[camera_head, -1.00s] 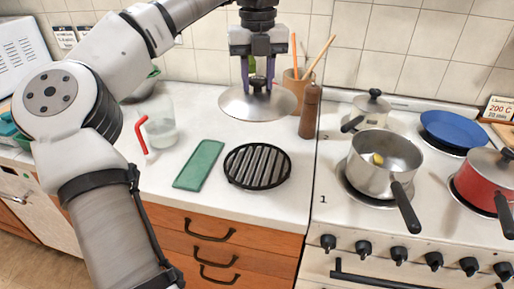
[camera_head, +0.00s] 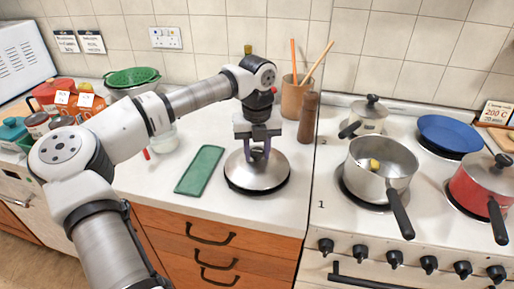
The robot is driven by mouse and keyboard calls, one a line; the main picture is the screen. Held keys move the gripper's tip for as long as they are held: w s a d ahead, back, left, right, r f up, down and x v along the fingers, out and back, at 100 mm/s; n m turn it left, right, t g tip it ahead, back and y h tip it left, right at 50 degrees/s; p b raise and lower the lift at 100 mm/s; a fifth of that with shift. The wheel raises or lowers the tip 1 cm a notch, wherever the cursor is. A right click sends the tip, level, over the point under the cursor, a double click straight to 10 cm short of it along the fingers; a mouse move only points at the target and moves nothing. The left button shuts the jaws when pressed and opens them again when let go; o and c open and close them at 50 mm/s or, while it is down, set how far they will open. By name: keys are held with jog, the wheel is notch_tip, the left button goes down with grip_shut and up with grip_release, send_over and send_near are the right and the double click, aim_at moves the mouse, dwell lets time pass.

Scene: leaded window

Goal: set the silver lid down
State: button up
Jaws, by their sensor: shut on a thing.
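The silver lid (camera_head: 257,177) is a shallow round dome on the counter left of the stove. It is over the black round trivet, whose dark rim (camera_head: 284,187) shows around the lid's lower edge. The lid looks level and appears to rest on the trivet, though any small gap underneath is hidden. My gripper (camera_head: 259,158) points down at the middle of the lid and is shut on its knob, which the fingers mostly hide. An open steel pot (camera_head: 368,185) with a yellow piece inside stands on the front left burner.
A green mat (camera_head: 200,170) lies just left of the trivet. Behind are a pepper mill (camera_head: 308,117) and a utensil crock (camera_head: 295,100). A lidded pot (camera_head: 371,115), blue plate (camera_head: 449,133) and red pot (camera_head: 481,182) occupy the stove. Bare counter lies in front of the trivet.

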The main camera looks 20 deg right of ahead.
jog(key=shift+f+b, duration=0.2)
jog(key=shift+b, duration=0.1)
jog(key=o, duration=1.1)
jog(key=shift+r, duration=0.15)
